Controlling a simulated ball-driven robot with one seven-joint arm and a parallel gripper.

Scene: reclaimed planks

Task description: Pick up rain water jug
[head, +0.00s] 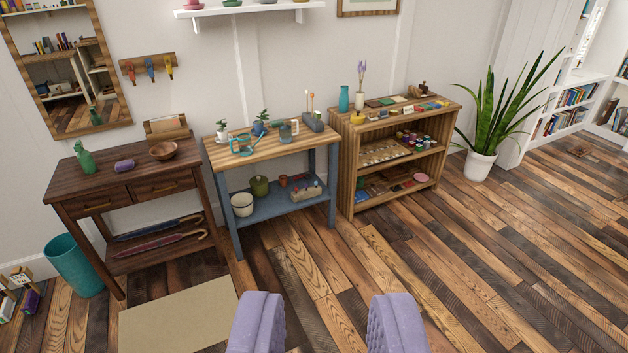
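My gripper (326,318) shows at the bottom of the head view as two purple fingers spread wide apart. It is open, with only plank floor visible between the fingers. A small grey-blue jug-like vessel (286,134) stands on the wooden top of a blue-legged table (222,158), well ahead of my gripper. A teal watering can (243,144) stands to its left on the same top. Both are small in view, and I cannot tell for sure which thing is the rain water jug. My gripper touches neither of them.
A dark console table (135,196) stands left, with a teal bin (73,266) beside it. A wooden shelf unit (345,183) and a potted plant (481,165) stand right. A beige mat (180,315) lies at lower left.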

